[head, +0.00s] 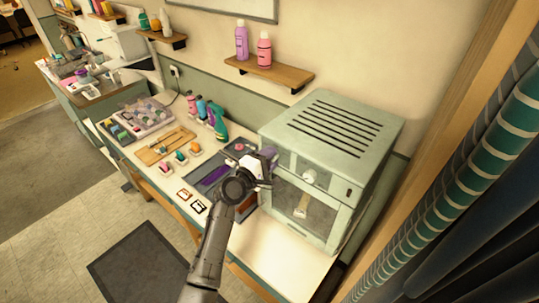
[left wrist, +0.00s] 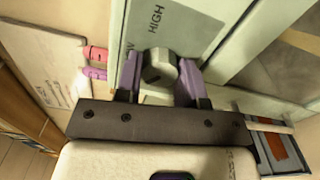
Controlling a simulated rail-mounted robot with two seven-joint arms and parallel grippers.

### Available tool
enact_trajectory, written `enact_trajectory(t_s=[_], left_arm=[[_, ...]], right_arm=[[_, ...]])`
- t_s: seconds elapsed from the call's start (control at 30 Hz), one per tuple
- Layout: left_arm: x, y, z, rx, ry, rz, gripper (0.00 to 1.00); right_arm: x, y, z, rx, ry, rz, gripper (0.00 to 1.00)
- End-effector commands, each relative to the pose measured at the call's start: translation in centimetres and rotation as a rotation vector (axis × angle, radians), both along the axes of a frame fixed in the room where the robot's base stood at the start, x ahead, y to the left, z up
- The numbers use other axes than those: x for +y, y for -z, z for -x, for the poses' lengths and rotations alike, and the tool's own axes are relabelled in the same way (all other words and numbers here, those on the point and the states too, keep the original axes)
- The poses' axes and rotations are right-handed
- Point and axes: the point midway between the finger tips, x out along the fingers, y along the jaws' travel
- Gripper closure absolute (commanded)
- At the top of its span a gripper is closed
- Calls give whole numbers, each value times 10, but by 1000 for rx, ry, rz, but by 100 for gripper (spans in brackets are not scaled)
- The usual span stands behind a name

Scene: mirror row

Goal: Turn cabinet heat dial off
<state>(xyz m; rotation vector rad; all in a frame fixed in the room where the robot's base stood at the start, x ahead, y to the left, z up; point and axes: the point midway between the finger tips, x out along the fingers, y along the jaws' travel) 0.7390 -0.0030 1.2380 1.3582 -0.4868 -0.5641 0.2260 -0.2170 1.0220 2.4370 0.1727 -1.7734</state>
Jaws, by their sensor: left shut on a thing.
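The pale green cabinet (head: 335,135) stands on the right part of the counter, with vent slots on top and a windowed door in front. My left gripper (head: 270,158) is at the left end of its front panel. In the left wrist view, its purple fingers are shut on the grey-white heat dial (left wrist: 158,68), one on each side. The panel beside the dial reads HIGH, with part of another word below. The dial's pointer setting cannot be read. In the head view the gripper hides this dial. My right gripper is not in view.
Bottles (head: 217,124), a wooden tray (head: 165,145) and small colored items crowd the counter to the left. A shelf (head: 268,74) with two bottles hangs above.

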Motion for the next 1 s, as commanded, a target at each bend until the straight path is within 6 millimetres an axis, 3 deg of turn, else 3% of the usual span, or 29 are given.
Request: enact_trajectory(t_s=[0.87, 0.9, 1.0], left_arm=[[0, 0, 0, 85, 0, 104, 88], [0, 0, 0, 85, 0, 104, 61], [0, 0, 0, 84, 0, 103, 52]], right_arm=[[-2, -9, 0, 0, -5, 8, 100], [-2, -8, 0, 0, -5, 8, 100], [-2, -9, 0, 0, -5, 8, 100]])
